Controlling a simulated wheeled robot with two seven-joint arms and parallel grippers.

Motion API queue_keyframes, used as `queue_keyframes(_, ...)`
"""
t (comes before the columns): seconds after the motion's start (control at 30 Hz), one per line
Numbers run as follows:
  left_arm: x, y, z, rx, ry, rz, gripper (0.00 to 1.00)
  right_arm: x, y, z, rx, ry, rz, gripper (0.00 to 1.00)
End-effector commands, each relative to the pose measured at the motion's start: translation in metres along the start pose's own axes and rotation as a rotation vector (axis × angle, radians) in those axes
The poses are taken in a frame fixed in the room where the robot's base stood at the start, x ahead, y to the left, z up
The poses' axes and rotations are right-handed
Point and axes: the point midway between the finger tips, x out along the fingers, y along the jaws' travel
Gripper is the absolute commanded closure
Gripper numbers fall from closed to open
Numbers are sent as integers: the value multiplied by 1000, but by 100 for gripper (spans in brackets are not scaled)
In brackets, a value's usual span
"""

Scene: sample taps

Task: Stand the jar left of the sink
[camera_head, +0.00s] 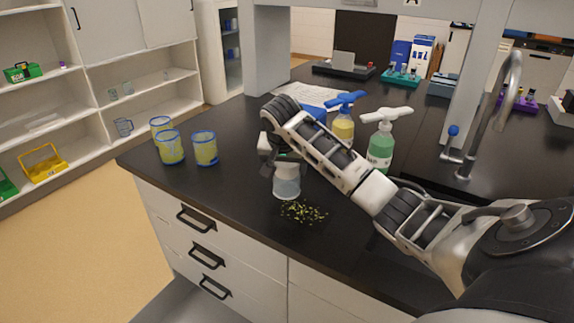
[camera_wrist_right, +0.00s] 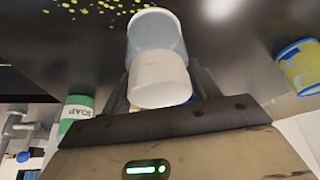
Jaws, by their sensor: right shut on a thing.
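A pale, translucent jar (camera_head: 287,183) is upright over the dark counter, left of the tap. It also shows in the right wrist view (camera_wrist_right: 158,62), with a white near end. My right gripper (camera_head: 284,158) is shut on the jar from above and partly hides its top. I cannot tell whether its base touches the counter. The sink's grey curved tap (camera_head: 492,115) stands at the right; my right arm hides much of the area before it. My left gripper is not in view.
Yellow-green crumbs (camera_head: 304,212) lie on the counter (camera_head: 235,190) just in front of the jar. Several blue-rimmed yellow cups (camera_head: 204,149) stand at the left. A green soap bottle (camera_head: 381,147) and a yellow pump bottle (camera_head: 343,127) stand behind my arm. Counter between cups and jar is clear.

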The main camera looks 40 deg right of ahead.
Motion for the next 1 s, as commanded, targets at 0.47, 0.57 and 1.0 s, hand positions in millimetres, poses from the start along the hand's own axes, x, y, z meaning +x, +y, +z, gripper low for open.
queue_keyframes(0.47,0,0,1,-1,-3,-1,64,0,0,0,1,0,0,18)
queue_keyframes(0.57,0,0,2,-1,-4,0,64,-4,-1,0,1,1,-2,18)
queue_keyframes(1.0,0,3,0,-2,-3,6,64,-94,-1,-2,2,4,-5,18)
